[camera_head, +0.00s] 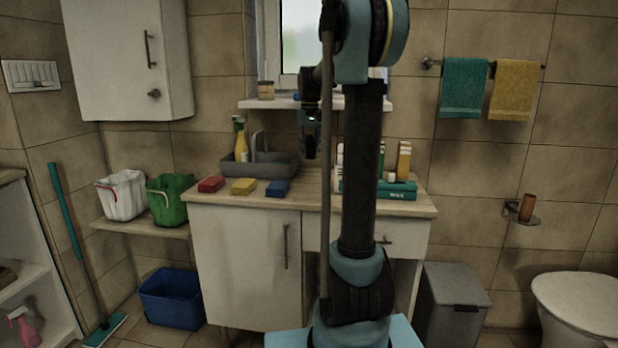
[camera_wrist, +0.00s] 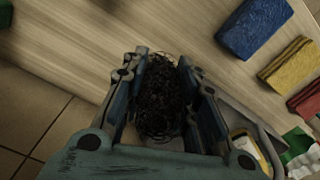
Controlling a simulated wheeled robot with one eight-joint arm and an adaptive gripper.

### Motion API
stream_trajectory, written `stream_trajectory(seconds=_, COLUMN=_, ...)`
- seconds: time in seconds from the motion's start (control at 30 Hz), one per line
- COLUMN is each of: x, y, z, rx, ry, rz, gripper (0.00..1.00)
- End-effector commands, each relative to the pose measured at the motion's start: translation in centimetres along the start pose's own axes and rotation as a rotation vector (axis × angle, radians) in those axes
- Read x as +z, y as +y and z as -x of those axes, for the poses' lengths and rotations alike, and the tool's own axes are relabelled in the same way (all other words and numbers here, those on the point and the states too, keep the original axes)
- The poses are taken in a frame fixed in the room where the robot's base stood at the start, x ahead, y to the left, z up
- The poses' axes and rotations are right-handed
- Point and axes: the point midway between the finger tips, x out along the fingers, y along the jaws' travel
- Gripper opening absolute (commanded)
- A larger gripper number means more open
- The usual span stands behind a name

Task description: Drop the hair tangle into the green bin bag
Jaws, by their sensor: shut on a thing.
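The hair tangle (camera_wrist: 160,98) is a dark, wiry clump between the two fingers of my gripper (camera_wrist: 162,92) in the wrist view. My gripper is shut on it. In the head view my gripper (camera_head: 310,146) hangs over the back of the wooden counter, and the tangle cannot be made out there. A green bucket-like container (camera_head: 171,203) stands on the low shelf left of the counter, well to the left of my gripper. It is the likely green bin bag. Its inside is hidden.
A white bucket (camera_head: 122,197) stands beside the green one. Red (camera_head: 211,184), yellow (camera_head: 243,186) and blue (camera_head: 278,188) sponges line the counter's front. A grey caddy (camera_head: 278,166) with a spray bottle (camera_head: 240,142) stands behind. A blue bin (camera_head: 171,300) is on the floor.

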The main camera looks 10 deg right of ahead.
Motion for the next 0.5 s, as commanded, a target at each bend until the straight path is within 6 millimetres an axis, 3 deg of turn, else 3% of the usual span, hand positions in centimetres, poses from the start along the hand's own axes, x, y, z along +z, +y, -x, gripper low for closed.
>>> stream_trajectory(seconds=0.2, x=0.0, y=0.0, z=-3.9, rx=0.0, ry=0.0, rz=0.0, gripper=0.18)
stream_trajectory(seconds=0.5, x=0.0, y=0.0, z=-6.3, rx=0.0, ry=0.0, rz=0.001, gripper=0.18)
